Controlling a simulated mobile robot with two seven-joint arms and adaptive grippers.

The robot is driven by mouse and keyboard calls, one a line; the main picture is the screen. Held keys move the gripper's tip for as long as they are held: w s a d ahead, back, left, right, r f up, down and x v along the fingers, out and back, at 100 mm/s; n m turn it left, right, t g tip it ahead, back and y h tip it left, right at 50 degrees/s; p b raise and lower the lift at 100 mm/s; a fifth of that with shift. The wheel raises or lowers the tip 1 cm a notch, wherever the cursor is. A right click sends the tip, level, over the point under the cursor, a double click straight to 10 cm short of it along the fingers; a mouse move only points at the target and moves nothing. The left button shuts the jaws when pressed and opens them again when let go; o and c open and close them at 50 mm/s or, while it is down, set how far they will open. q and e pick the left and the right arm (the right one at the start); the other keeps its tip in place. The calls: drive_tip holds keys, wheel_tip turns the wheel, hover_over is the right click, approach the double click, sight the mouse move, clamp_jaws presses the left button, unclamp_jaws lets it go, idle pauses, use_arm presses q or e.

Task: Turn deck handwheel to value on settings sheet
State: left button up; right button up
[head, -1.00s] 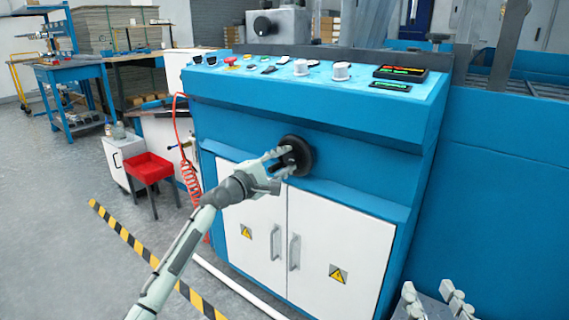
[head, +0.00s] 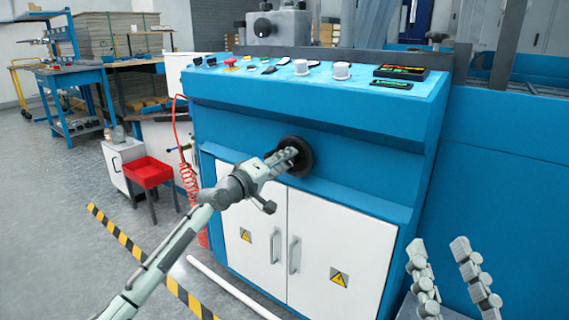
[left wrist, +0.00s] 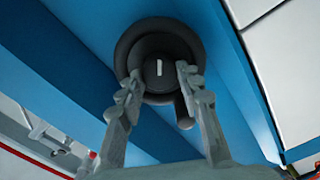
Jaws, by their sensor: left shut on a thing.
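The black round handwheel (head: 306,157) is on the blue front panel of the machine, above the white doors. In the left wrist view the handwheel (left wrist: 150,27) shows a white mark at its hub and a small knob (left wrist: 182,113) near its lower rim. My left gripper (head: 291,155) is shut on the handwheel, with its fingers (left wrist: 158,80) on either side of the hub. My right gripper (head: 438,246) is low at the right, open and empty, away from the machine front. I cannot make out a settings sheet in either view.
The blue machine's sloping top carries dials (head: 301,67), switches and a lit display (head: 401,73). White cabinet doors (head: 321,245) with handles lie below the handwheel. A red bin (head: 148,172) and coiled red hose (head: 190,185) stand at the left. Striped floor tape (head: 137,245) crosses open floor.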

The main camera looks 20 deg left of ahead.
use_arm(q)
drive_tip(key=shift+m, duration=0.3)
drive_tip(key=o, duration=1.2)
drive_tip(key=shift+c, duration=0.2)
drive_tip(key=v, duration=1.2)
